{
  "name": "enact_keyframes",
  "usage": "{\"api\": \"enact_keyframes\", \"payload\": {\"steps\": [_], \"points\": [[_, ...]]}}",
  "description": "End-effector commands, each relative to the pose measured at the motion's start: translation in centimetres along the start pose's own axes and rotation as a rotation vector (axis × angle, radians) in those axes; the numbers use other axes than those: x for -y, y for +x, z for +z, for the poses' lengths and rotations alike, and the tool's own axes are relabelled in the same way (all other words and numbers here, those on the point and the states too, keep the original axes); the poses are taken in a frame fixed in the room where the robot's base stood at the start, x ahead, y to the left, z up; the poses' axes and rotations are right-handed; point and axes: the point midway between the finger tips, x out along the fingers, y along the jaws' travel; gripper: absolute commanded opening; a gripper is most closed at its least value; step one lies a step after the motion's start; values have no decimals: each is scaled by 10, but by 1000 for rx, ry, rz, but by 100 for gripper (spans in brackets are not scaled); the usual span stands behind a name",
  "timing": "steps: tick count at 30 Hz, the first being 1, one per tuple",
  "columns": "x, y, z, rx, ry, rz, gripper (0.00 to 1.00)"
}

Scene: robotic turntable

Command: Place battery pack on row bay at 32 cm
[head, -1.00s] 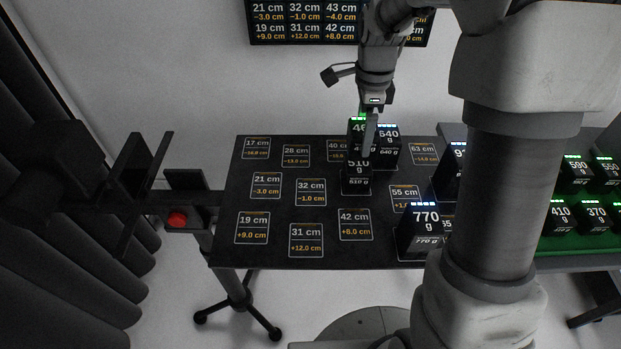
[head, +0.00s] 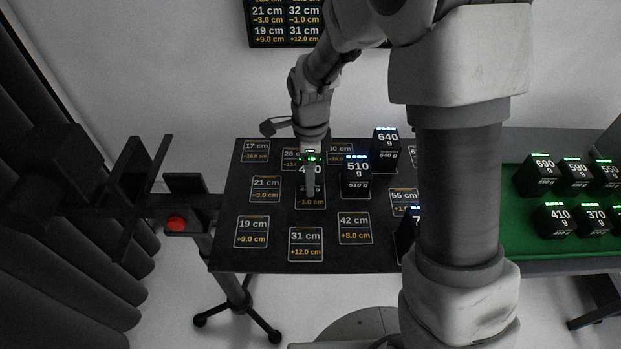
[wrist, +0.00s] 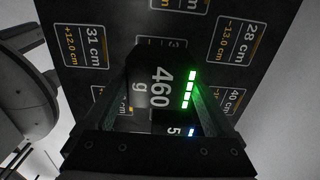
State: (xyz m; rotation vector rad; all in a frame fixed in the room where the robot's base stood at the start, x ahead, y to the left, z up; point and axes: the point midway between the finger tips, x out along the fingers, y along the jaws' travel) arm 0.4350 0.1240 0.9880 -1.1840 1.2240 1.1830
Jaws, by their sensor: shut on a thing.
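My gripper (head: 311,185) is shut on a black battery pack (head: 301,171) marked 460 g with green lights. The pack is upright at the 32 cm bay (head: 311,203), whose -1.0 cm line shows below it in the head view. I cannot tell whether its base touches the table. In the wrist view the 460 g pack (wrist: 160,88) sits between both fingers and hides most of the bay.
The 510 g pack (head: 356,172) stands close to the right, with the 640 g pack (head: 386,148) behind it. Several packs, including 410 g (head: 555,217), stand on the green mat (head: 520,205). The 42 cm (head: 354,228) and 31 cm (head: 306,245) bays are empty.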

Motion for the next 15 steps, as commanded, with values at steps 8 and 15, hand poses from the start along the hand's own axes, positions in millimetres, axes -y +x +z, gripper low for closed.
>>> {"api": "enact_keyframes", "payload": {"steps": [8,15], "points": [[0,28,0,0,1,-1,0],[0,29,0,0,0,-1,0]]}}
